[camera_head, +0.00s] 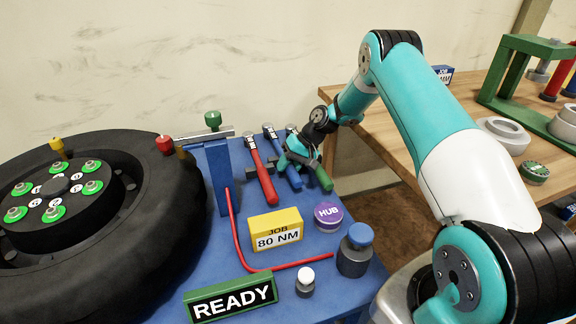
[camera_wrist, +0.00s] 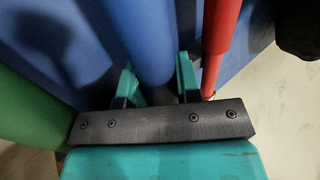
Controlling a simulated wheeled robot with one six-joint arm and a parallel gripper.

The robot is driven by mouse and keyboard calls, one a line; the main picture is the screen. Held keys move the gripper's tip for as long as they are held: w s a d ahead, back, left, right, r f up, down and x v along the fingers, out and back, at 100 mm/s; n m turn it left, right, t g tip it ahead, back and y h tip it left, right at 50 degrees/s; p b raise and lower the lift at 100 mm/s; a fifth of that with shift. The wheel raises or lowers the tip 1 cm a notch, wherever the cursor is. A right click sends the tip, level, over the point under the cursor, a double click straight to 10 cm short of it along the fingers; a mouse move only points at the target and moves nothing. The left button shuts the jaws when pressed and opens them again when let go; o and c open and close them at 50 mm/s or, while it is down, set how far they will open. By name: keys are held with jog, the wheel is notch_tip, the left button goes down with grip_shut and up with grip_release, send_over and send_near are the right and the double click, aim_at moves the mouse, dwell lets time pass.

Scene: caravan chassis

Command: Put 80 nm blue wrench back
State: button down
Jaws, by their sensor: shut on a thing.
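The blue wrench (camera_head: 287,177) lies on the blue table, between the red wrench (camera_head: 262,178) on its left and the green-handled wrench (camera_head: 321,176) on its right. My gripper (camera_head: 290,166) is down at the blue wrench and partly covers it. In the wrist view the blue handle (camera_wrist: 142,40) runs between the two teal fingers of my gripper (camera_wrist: 157,82), which are shut on it. In that view the red handle (camera_wrist: 219,40) is close on the right and the green handle (camera_wrist: 30,112) on the left.
A yellow "JOB 80 NM" block (camera_head: 276,229), a purple HUB disc (camera_head: 328,216), a red bent rod (camera_head: 240,247) and a green READY sign (camera_head: 231,298) are on the blue table (camera_head: 203,264). A wooden bench (camera_head: 460,110) is at the right.

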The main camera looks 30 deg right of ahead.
jog(key=shift+r, duration=0.1)
jog(key=c, duration=0.7)
grip_release()
jog(key=shift+c, duration=0.2)
jog(key=v, duration=1.7)
jog(key=shift+s+d+r, duration=0.1)
jog(key=shift+r, duration=0.05)
